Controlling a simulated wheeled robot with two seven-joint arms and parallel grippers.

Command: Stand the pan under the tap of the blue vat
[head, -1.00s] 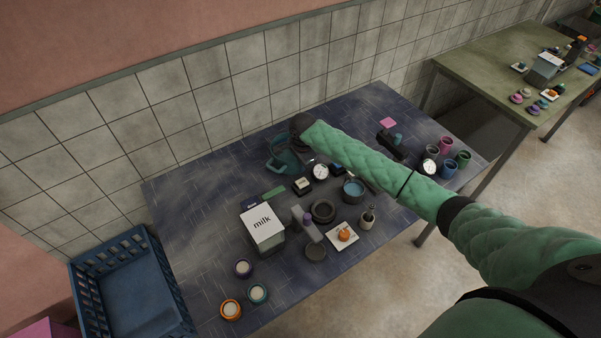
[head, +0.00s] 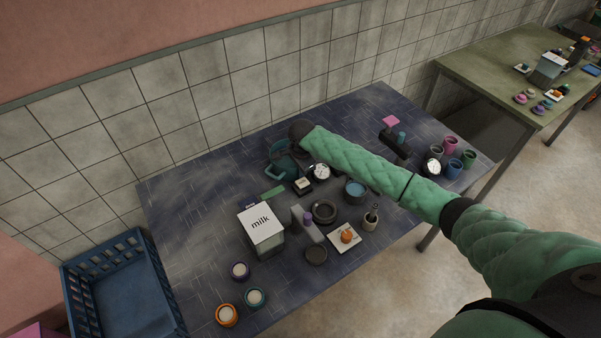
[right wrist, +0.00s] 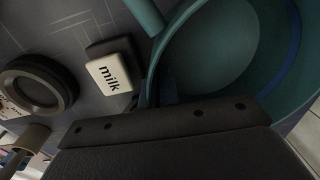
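A teal vessel with a handle, seemingly the pan (head: 279,150), is at the back of the dark blue table, left of my right gripper (head: 301,131). In the right wrist view the open teal vessel (right wrist: 205,50) fills the upper right, close against the dark gripper body. My right fingers are hidden, so I cannot tell whether they grip it. My left gripper is out of view.
A blue crate (head: 125,285) stands at left. The table's back left is clear.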

